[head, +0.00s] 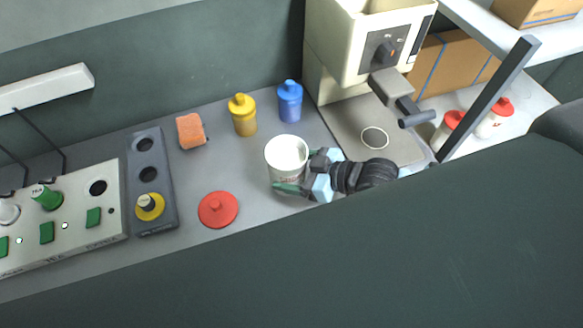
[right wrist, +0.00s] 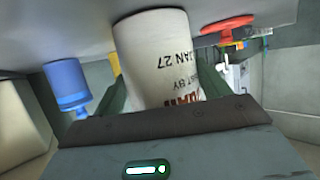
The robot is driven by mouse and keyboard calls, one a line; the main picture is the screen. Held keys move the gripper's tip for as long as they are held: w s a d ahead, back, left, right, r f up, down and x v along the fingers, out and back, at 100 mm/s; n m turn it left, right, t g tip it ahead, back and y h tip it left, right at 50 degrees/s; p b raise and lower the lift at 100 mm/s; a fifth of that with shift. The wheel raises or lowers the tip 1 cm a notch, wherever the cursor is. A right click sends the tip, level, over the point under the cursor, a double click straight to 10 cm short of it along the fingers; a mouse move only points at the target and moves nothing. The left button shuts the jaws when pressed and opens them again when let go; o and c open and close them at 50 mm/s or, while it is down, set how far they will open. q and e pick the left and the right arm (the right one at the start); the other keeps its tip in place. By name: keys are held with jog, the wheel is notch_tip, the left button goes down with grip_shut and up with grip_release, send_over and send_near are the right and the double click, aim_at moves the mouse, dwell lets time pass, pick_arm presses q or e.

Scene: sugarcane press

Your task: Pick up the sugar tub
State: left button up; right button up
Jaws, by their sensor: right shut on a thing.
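The sugar tub (head: 287,152) is a white, round, lidless tub standing on the grey counter in the head view. My right gripper (head: 297,173) comes in from the right and is shut on its sides. In the right wrist view the tub (right wrist: 160,60) sits between the two fingers, with dark print including "JAN 27" on its wall. Its lower part is hidden behind the gripper body. I cannot tell whether its base touches the counter. A red round lid (head: 218,209) lies flat to the left of the tub. My left gripper is not in view.
A yellow bottle (head: 243,115) and a blue bottle (head: 290,101) stand behind the tub. An orange sponge (head: 190,130) lies back left. A dark holder (head: 153,185) and a control panel (head: 75,215) are at left. A cream press machine (head: 340,60) stands at right.

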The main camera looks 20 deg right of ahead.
aim_at(301, 169)
jog(key=shift+r, duration=0.25)
jog(key=shift+r, duration=1.65)
jog(key=shift+s+a, duration=0.4)
jog(key=shift+s, duration=0.35)
jog(key=s+a+r, duration=0.1)
jog(key=s+a, duration=0.5)
jog(key=s, duration=0.6)
jog(key=shift+s+r, duration=0.15)
jog(key=shift+s, duration=0.25)
jog(key=shift+s, duration=0.1)
